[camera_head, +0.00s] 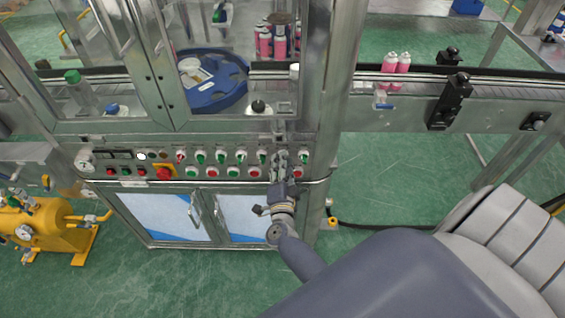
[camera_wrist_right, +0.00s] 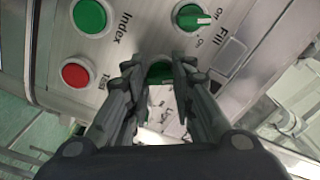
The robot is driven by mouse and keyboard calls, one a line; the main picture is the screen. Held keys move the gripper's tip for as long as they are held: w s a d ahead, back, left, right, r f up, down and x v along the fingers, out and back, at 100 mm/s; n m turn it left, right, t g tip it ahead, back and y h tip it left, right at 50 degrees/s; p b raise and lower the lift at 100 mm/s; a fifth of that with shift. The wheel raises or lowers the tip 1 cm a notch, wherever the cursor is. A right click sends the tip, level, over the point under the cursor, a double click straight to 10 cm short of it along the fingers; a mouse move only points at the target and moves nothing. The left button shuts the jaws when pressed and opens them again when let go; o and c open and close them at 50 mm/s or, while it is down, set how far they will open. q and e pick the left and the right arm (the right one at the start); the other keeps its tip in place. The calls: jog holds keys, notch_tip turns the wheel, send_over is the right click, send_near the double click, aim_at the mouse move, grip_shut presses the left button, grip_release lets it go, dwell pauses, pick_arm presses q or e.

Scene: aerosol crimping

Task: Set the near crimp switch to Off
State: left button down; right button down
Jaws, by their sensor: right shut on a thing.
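The control panel (camera_head: 215,165) carries a row of green and red rotary switches above a row of round buttons. My right gripper (camera_head: 281,160) reaches the right end of this panel. In the right wrist view, its fingers (camera_wrist_right: 158,78) are closed around a green knob (camera_wrist_right: 160,72), mostly hidden between them. Its setting and its full label cannot be read. My left gripper is not in view.
A green button (camera_wrist_right: 89,16) and a red button (camera_wrist_right: 75,75) lie close to the fingers. A metal rail (camera_head: 240,183) runs below the panel, above cabinet doors with handles (camera_head: 196,212). A steel post (camera_head: 335,90) rises right of the panel.

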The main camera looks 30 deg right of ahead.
jog(key=shift+f, duration=0.1)
jog(key=c, duration=1.4)
grip_release()
jog(key=shift+o, duration=0.2)
jog(key=v, duration=1.2)
